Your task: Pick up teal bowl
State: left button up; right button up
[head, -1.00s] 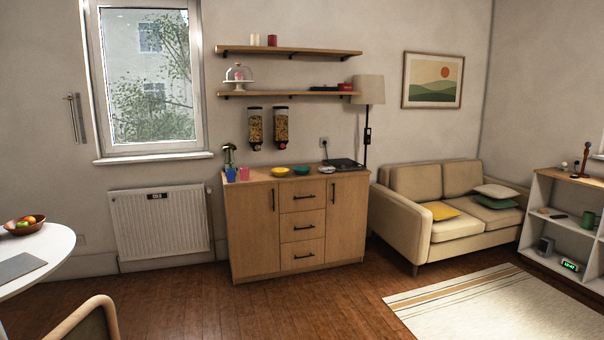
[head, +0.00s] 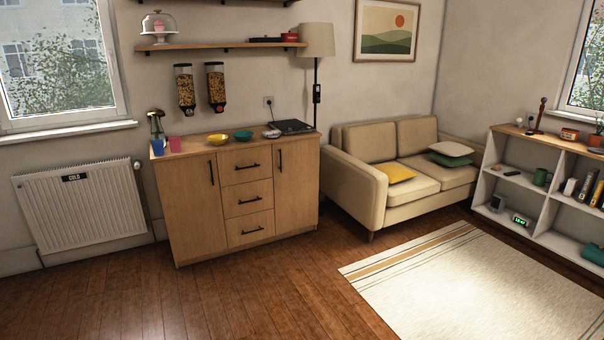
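The teal bowl (head: 243,135) sits upright on top of the wooden cabinet (head: 236,190). A yellow bowl (head: 218,139) stands just to its left, close beside it. A small light-coloured item (head: 271,133) lies just to its right, too small to make out. Neither of my grippers shows in the head view. The teal bowl is some way off across the floor.
On the cabinet, blue (head: 157,147) and pink (head: 174,144) cups stand left and a dark flat hob-like device (head: 293,127) right. Two cereal dispensers (head: 185,87) hang above. Wooden floor (head: 220,295) before the cabinet is clear; a sofa (head: 390,175) and rug (head: 480,280) are right.

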aim_at(243, 137)
jog(key=i+l, duration=0.1)
jog(key=i, duration=3.7)
jog(key=l+z, duration=0.05)
jog(key=l, duration=0.15)
